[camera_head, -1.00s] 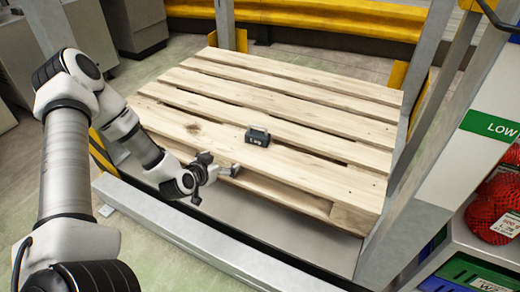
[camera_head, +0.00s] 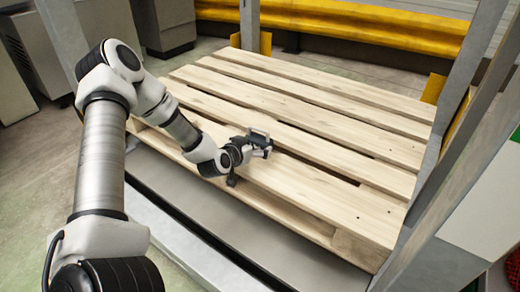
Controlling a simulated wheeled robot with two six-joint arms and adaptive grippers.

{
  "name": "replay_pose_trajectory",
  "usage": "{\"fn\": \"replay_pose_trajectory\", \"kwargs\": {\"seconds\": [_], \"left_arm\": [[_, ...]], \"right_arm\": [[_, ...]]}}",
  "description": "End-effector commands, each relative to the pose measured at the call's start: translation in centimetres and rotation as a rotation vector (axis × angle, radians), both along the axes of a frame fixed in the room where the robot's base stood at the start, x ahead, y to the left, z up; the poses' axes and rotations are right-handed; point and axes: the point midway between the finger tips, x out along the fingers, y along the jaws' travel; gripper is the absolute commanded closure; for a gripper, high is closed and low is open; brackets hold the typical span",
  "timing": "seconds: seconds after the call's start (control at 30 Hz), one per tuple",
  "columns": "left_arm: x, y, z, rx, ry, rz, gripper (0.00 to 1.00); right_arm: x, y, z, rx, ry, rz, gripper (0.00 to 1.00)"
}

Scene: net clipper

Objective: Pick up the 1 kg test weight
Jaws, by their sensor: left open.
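My left gripper (camera_head: 262,146) is open, low over the front planks of the wooden pallet (camera_head: 330,205), with its fingers pointing right. A small dark block at the fingertips appears to be the 1 kg test weight (camera_head: 258,136). It is mostly hidden by the gripper, and its label cannot be read. I cannot tell whether the fingers touch it. My right gripper is not in view.
The pallet top is otherwise bare, with gaps between planks. Grey metal posts (camera_head: 452,125) stand right of it, and a yellow guard rail (camera_head: 360,25) runs behind. Part of a red item (camera_head: 513,268) shows at the right edge.

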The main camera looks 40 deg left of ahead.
Motion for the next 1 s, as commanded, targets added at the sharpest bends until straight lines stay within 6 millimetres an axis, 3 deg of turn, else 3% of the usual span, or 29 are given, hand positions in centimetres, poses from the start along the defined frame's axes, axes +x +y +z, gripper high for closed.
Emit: {"fn": "replay_pose_trajectory", "kwargs": {"seconds": [0.03,0.07,0.33,0.37,0.5,0.57,1.0], "left_arm": [[0.9,0.1,-1.1,0.004,0.0,-0.003,0.0],[1.2,0.2,-1.2,0.005,0.0,-0.002,0.0],[1.8,0.4,-0.9,-0.001,0.001,0.0,0.0],[1.8,0.4,-0.9,-0.001,0.001,0.0,0.07],[1.8,0.4,-0.9,0.0,0.001,0.0,0.57],[1.8,0.4,-0.9,0.0,0.001,0.0,0.76],[1.9,0.4,0.3,0.001,-0.003,0.0,0.76]], "right_arm": [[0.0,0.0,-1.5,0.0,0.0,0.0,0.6],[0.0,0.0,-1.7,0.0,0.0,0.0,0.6],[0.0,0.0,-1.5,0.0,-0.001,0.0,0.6],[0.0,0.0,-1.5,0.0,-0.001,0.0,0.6],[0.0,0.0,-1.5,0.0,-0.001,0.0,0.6],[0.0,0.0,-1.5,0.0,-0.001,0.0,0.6],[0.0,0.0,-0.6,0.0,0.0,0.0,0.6]]}}
